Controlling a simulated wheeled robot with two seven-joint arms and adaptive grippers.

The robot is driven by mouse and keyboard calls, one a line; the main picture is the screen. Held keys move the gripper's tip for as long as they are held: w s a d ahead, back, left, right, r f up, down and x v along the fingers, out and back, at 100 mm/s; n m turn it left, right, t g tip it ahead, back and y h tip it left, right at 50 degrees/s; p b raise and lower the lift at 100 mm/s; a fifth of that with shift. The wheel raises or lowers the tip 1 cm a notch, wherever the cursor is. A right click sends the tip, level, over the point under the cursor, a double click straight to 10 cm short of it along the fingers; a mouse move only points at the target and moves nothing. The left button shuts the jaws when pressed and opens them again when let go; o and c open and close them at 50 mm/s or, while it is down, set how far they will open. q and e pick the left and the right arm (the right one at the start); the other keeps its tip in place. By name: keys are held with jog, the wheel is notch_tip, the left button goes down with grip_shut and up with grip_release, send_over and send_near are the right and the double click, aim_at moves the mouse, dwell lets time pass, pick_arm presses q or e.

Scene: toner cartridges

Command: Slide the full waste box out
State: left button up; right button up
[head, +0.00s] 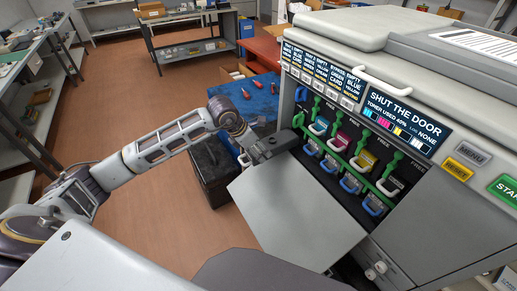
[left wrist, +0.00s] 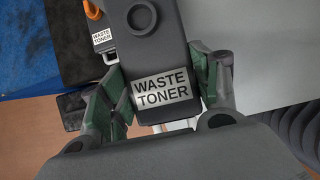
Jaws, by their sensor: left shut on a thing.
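The waste box is a dark grey box with a white "WASTE TONER" label (left wrist: 160,88) in the left wrist view. In the head view the dark box (head: 280,142) is at the left end of the printer's open front bay, above the folded-down door (head: 295,212). My left gripper (head: 258,152) is at its outer end. In the left wrist view the green-padded fingers of my left gripper (left wrist: 163,92) are shut on either side of the box. How far the box reaches into the printer is hidden. My right gripper is not in view.
A second waste toner box (left wrist: 103,38) with an orange handle stands at upper left in the left wrist view. A blue-topped bench (head: 245,98) with red items is behind my left gripper. The bay holds coloured cartridges (head: 342,143) with green levers. Open floor lies left.

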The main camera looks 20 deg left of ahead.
aim_at(248, 152)
pick_arm(q)
jog(key=shift+r, duration=0.15)
jog(key=shift+s+a+r, duration=0.3)
jog(key=shift+s+a, duration=0.2)
jog(key=shift+s, duration=0.15)
jog(key=shift+s+a+r, duration=0.35)
jog(key=shift+s+a, duration=0.15)
jog(key=shift+s, duration=0.15)
jog(key=shift+s+a+r, duration=0.3)
jog(key=shift+s+a, duration=0.2)
jog(key=shift+s, duration=0.15)
